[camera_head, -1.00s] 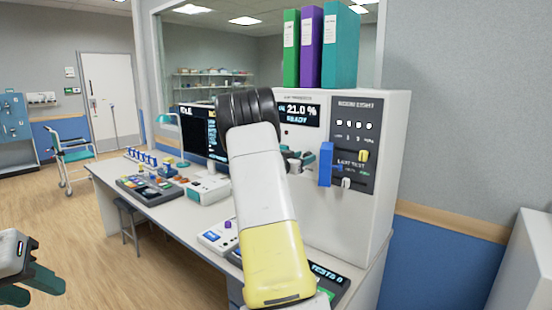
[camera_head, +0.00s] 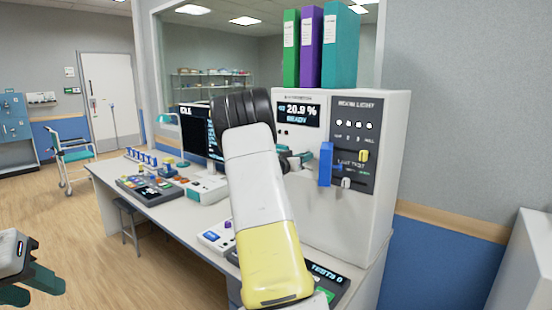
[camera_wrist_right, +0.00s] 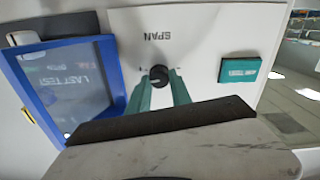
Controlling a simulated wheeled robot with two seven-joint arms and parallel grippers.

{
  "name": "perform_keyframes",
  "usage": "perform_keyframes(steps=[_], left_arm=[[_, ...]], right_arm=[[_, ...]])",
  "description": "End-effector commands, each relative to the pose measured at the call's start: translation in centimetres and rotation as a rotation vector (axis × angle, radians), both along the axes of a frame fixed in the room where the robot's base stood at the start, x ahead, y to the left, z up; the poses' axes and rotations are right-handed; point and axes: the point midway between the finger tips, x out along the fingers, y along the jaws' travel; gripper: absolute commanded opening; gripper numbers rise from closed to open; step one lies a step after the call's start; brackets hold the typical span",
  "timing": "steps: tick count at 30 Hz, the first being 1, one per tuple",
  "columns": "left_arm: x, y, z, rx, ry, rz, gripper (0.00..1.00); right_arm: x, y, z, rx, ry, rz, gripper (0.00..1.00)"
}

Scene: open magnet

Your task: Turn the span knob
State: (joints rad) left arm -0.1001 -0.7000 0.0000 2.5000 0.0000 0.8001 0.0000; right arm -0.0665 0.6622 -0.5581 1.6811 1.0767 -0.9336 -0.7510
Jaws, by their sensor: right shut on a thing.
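The black span knob (camera_wrist_right: 158,76) is on a white panel under the upside-down word SPAN in the right wrist view. My right gripper (camera_wrist_right: 161,84) is shut on it, one teal finger on each side. In the head view my own right arm hides the knob and most of that gripper. The display (camera_head: 299,113) on the white analyser (camera_head: 345,220) reads 20.9 %, with a blurred word below. My left gripper (camera_head: 32,281) is at the lower left edge, its dark teal fingers apart and empty, far from the analyser.
A blue-framed flap (camera_head: 325,165) juts from the analyser's front; it shows close to my right gripper in the right wrist view (camera_wrist_right: 108,60). A teal label or button (camera_wrist_right: 240,69) is on the other side. The desk (camera_head: 165,218) carries a monitor (camera_head: 193,132) and several devices.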

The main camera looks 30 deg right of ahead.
Motion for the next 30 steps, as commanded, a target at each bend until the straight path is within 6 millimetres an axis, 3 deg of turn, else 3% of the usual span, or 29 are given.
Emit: perform_keyframes(steps=[6,7,10,20,30], left_arm=[[0.0,0.0,0.0,0.000,0.000,0.000,0.36],[0.0,0.0,0.0,0.000,0.000,0.000,0.36],[0.0,0.0,0.0,0.000,0.000,0.000,0.36],[0.0,0.0,0.0,0.000,0.000,0.000,0.36],[0.0,0.0,0.0,0.000,0.000,0.000,0.36]], right_arm=[[0.0,0.0,0.0,0.001,0.000,0.001,0.00],[0.0,0.0,0.0,0.001,0.000,0.001,0.29],[0.0,0.0,0.0,0.001,0.000,0.001,0.47],[0.0,0.2,0.0,0.001,-0.002,0.001,0.47],[-1.9,4.9,0.0,0.002,-0.001,0.004,0.47]])
